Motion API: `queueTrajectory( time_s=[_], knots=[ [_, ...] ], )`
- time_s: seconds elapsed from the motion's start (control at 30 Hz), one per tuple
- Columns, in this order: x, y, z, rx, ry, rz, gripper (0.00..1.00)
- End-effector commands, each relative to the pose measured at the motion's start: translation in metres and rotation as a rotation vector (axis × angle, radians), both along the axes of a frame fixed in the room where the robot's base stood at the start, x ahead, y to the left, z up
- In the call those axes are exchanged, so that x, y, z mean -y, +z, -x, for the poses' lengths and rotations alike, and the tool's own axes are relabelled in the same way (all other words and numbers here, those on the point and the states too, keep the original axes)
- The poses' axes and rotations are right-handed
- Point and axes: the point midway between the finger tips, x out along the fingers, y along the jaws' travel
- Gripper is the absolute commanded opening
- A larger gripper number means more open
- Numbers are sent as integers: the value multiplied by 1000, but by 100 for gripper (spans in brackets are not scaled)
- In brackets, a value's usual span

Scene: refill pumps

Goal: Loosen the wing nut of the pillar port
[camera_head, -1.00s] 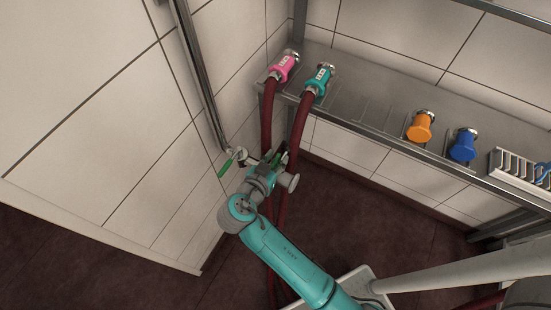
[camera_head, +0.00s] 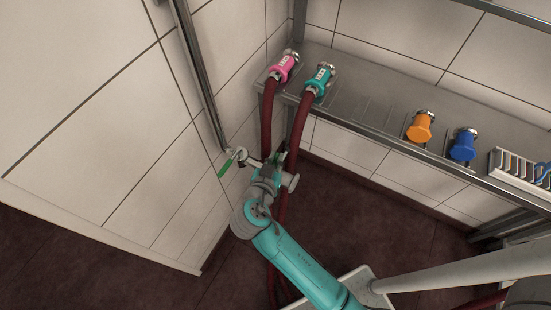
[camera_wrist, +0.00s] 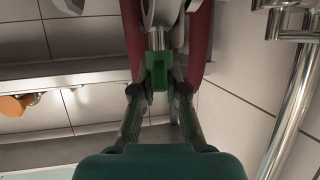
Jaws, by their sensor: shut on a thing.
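My gripper (camera_wrist: 158,92) is in the wrist view with its two dark fingers on either side of a green wing nut (camera_wrist: 158,72), shut on it. The wing nut sits at the end of a short metal stem (camera_wrist: 158,40). Its far side and the thread are hidden. In the head view my gripper (camera_head: 276,160) is near the foot of the steel wall pipe (camera_head: 205,85), by the pipe fitting (camera_head: 241,154); the held nut is too small there to make out clearly.
A green lever (camera_head: 225,168) hangs left of my gripper. Dark red hoses (camera_head: 267,120) run down behind it from pink (camera_head: 284,66) and teal (camera_head: 319,80) couplings on the steel shelf (camera_head: 375,75). Orange (camera_head: 420,127) and blue (camera_head: 463,145) couplings stand further right.

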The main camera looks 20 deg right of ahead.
Motion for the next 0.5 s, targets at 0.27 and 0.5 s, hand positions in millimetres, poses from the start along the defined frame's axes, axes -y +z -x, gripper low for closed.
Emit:
queueTrajectory(
  time_s=[0.27,0.5],
  knots=[
    [3,0,2,-1,244,0,0],
    [2,0,1,-1,417,0,0]
  ],
)
